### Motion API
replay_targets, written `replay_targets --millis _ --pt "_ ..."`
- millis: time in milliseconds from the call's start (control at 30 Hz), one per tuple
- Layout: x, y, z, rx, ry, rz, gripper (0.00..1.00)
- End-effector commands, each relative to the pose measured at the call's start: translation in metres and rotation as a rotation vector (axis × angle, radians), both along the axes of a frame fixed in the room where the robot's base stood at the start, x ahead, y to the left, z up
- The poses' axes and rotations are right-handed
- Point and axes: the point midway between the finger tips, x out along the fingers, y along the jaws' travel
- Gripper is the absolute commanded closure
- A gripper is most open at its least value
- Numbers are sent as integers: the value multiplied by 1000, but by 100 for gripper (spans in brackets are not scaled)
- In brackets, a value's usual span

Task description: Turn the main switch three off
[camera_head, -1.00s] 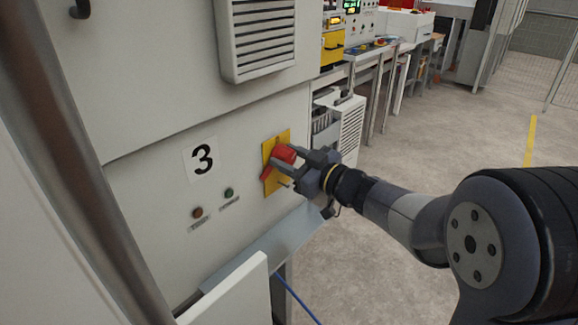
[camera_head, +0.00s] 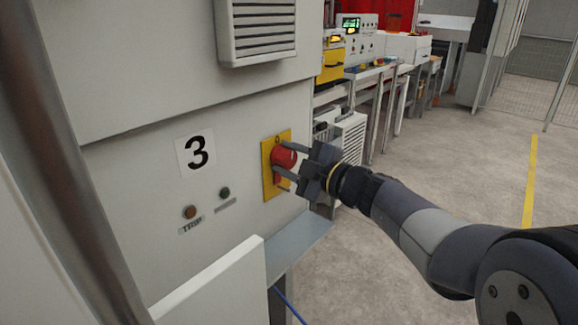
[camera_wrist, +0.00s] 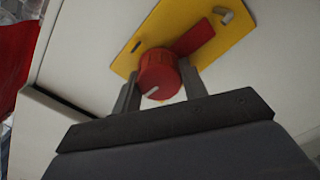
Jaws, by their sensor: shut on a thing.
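The main switch is a red rotary knob (camera_head: 285,157) on a yellow plate (camera_head: 268,186), on the panel marked with a large 3 (camera_head: 197,152). In the head view its red lever part hangs roughly straight down along the plate. My gripper (camera_head: 287,160) reaches in from the right, one finger above the knob and one below. In the wrist view the round red knob (camera_wrist: 158,78) with a white mark sits between the two fingers of my gripper (camera_wrist: 161,90), which is shut on it. The red lever part (camera_wrist: 194,37) lies against the yellow plate (camera_wrist: 240,30).
Below the 3 are a brown button (camera_head: 190,212) and a dark green button (camera_head: 224,193). A vent (camera_head: 270,30) juts out above. A grey ledge (camera_head: 300,235) and a white panel (camera_head: 215,285) stick out below. Open floor (camera_head: 440,170) lies to the right.

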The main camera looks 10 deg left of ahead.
Motion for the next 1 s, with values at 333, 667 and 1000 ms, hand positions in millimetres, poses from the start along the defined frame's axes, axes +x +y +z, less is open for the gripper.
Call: replay_targets --millis 333,667,1000 --pt "0 0 -2 -52 -84 0 82" --pt "0 0 -2 -58 -92 1 82" --pt "0 0 -1 -57 -93 0 42"
